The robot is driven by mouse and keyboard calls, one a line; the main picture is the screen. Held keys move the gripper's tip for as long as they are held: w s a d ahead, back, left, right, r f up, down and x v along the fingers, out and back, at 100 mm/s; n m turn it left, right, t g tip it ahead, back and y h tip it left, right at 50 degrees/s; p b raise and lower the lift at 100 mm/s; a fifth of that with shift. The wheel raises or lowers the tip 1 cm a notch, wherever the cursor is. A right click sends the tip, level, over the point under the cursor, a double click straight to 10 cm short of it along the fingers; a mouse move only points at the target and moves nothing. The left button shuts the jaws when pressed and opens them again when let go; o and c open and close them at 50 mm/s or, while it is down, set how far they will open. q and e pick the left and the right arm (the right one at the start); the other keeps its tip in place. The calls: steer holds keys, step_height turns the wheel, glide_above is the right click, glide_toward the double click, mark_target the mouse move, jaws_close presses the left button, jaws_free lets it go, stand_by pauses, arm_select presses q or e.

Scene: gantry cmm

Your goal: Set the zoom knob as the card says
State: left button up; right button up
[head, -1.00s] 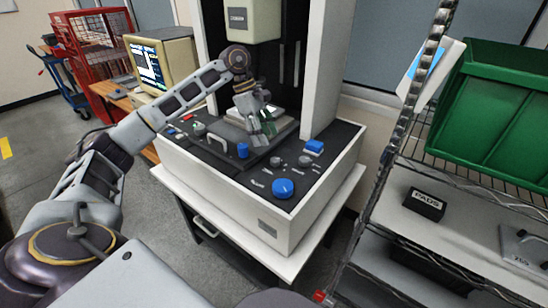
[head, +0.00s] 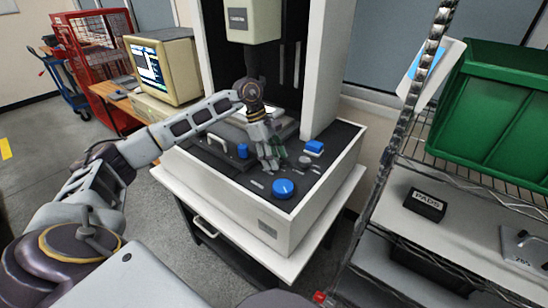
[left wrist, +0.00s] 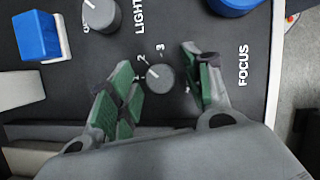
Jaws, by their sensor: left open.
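A small round grey knob (left wrist: 159,77) with a white pointer mark sits on the dark panel in the left wrist view, with the numbers 1, 2 and 3 beside it. Its mark points toward the upper left, near the 1 and 2; its name label is not visible. My left gripper (head: 274,166) is over the front of the machine's panel. In the left wrist view its green-padded fingers (left wrist: 164,92) are open on either side of this knob, apparently not touching it. No readable card shows. My right gripper is not in view.
A large blue knob (head: 283,189) marked FOCUS and a grey LIGHT knob (head: 305,160) are close by. A blue block-shaped control (head: 314,148) and a blue knob (head: 243,151) also stand on the panel. The machine's white column (head: 322,70) rises behind; a wire rack stands right.

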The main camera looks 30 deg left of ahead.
arm_select(q)
steer(key=c, duration=1)
